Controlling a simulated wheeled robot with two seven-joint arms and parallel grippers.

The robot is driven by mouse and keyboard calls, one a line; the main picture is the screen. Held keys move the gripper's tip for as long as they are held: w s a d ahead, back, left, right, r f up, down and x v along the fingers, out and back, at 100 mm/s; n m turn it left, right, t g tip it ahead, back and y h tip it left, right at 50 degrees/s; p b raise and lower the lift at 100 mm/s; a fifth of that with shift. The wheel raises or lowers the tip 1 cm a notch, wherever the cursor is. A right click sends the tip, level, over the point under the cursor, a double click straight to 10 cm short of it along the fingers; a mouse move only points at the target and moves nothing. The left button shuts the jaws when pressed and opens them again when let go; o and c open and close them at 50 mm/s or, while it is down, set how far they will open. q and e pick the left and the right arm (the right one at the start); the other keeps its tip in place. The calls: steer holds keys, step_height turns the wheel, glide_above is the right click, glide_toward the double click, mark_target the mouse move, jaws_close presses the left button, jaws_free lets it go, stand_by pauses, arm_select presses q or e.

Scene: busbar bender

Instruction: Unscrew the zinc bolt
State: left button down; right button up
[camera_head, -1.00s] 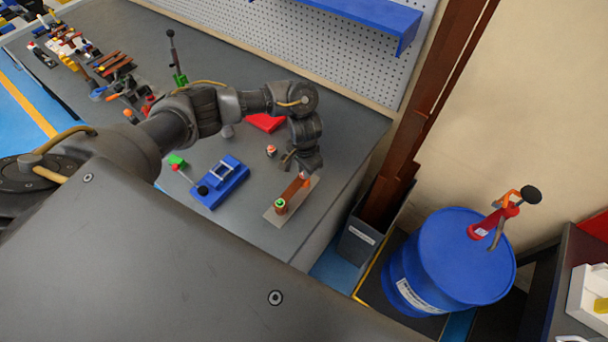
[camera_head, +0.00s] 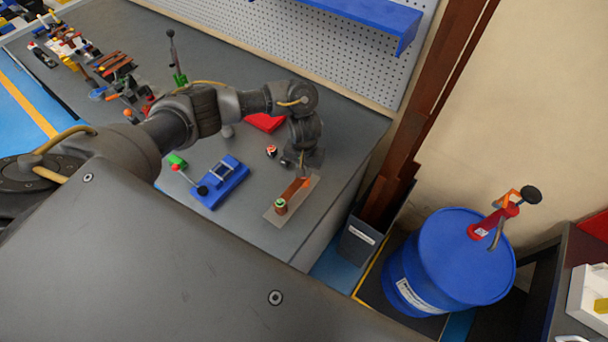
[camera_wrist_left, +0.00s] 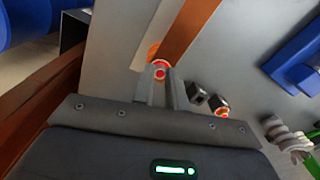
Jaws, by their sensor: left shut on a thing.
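My left gripper (camera_head: 302,172) points down at the far end of a pale plate (camera_head: 311,192) that carries a copper-brown bar (camera_head: 294,188). In the left wrist view the two fingers (camera_wrist_left: 162,88) are shut around a small round bolt-like piece (camera_wrist_left: 160,69) with a glowing red-orange ring, beside the orange end of the bar. The fingers hide most of it, so I cannot tell its thread or whether it is loose. A green-topped fastener (camera_head: 280,204) stands at the near end of the plate. My right gripper is out of view.
A blue device (camera_head: 221,184) with a red-and-black lever stands left of the plate. A small dark piece with orange (camera_head: 271,151) and a red box (camera_head: 265,122) lie behind. A grey bin (camera_head: 358,242) and a blue drum (camera_head: 462,255) stand off the table's right edge.

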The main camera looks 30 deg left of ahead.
arm_select(q)
steer(key=c, duration=1.6)
jaws_free()
steer(key=shift+c, duration=0.2)
steer(key=m, duration=0.5)
steer(key=shift+m, duration=0.4)
steer(key=m, duration=0.5)
steer(key=shift+m, duration=0.4)
